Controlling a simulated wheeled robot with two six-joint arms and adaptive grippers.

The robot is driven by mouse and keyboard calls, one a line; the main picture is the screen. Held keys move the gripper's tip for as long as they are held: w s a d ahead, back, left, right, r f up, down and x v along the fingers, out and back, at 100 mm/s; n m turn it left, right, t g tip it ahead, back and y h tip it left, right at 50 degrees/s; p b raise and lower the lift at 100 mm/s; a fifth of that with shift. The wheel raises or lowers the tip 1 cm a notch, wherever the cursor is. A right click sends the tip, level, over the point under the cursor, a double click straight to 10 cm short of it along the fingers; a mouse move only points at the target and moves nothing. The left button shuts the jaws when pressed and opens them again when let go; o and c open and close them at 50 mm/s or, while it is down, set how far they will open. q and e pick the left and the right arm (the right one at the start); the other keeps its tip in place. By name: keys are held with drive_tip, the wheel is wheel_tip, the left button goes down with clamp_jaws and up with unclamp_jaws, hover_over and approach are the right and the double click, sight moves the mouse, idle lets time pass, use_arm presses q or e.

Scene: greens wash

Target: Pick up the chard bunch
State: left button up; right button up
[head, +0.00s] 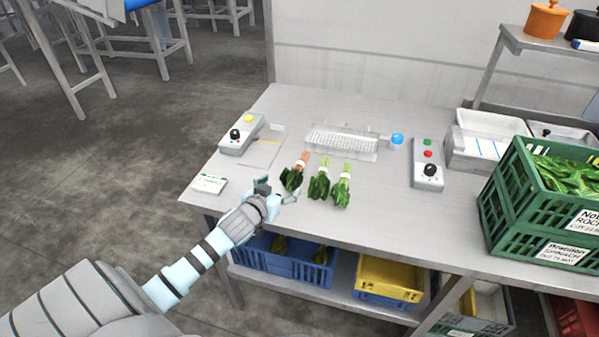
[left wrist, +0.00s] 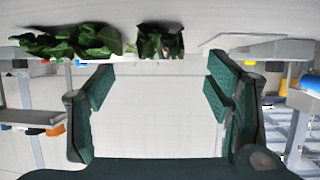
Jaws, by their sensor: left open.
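The chard bunch (head: 293,177), dark leaves with reddish stems and a pale band, lies on the steel table, leftmost of three bunches. Beside it on the right lie a middle green bunch (head: 319,184) with pale stems and a right green bunch (head: 342,188). My left gripper (head: 277,193) is open and empty just in front of the chard leaves, near the table's front edge. In the left wrist view, the open fingers (left wrist: 160,90) show with nothing between them, and the chard leaves (left wrist: 160,42) are near the top centre. My right gripper is not in view.
Behind the bunches are a wire-like tray (head: 343,141) and a blue-topped jar (head: 397,139). Control boxes stand left (head: 241,134) and right (head: 428,172). A green crate (head: 497,210) of leaves stands at the right. A small label card (head: 210,184) lies at the left front.

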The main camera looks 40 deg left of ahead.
sight(286, 183)
use_arm(q)
drive_tip(key=shift+x, duration=1.05)
drive_tip(key=b+x, duration=0.1)
drive_tip(key=x, duration=0.3)
drive_tip(key=shift+f+b, duration=0.2)
drive_tip(key=shift+b, duration=0.15)
drive_tip(key=shift+w, duration=0.15)
drive_tip(key=shift+a, duration=0.1)
drive_tip(key=shift+c, duration=0.9)
drive_tip(key=c, duration=1.1)
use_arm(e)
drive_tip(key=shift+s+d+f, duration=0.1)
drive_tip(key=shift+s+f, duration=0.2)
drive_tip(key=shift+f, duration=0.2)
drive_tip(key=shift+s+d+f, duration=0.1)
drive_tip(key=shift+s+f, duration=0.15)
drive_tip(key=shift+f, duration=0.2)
